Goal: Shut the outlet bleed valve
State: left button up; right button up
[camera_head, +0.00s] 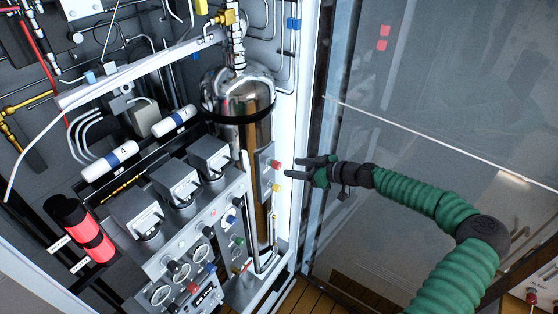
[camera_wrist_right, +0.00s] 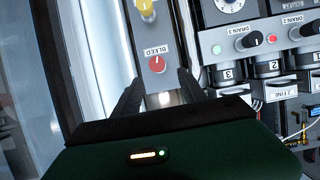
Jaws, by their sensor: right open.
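A red knob (camera_wrist_right: 157,64) sits on a pale panel strip in the right wrist view, just under a label that reads BLEED (camera_wrist_right: 156,50). In the head view the red knob (camera_head: 276,165) is on the narrow panel right of the shiny cylinder. My right gripper (camera_head: 294,168) is open and empty, just right of this knob, with its fingers pointing at the panel. In the wrist view the right gripper (camera_wrist_right: 158,92) has its fingers on either side below the knob, apart from it. My left gripper is not in view.
A yellow knob (camera_wrist_right: 146,9) is beside the red one on the same strip. A shiny metal cylinder (camera_head: 240,95) stands left of it. Gauges and small knobs (camera_head: 180,270) fill the lower panel. A white upright frame post (camera_head: 300,100) and a glass pane (camera_head: 430,90) stand at the right.

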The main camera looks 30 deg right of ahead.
aim_at(280, 165)
jog(key=x, duration=0.2)
jog(key=p+x, duration=0.1)
jog(key=x, duration=0.2)
jog(key=p+x, duration=0.1)
jog(key=x, duration=0.1)
jog(key=shift+w+d+f, duration=0.25)
jog(key=shift+w, duration=0.05)
jog(key=shift+a+r, duration=0.1)
jog(key=shift+a, duration=0.25)
jog(key=c, duration=0.5)
jog(key=shift+d, duration=0.35)
grip_shut()
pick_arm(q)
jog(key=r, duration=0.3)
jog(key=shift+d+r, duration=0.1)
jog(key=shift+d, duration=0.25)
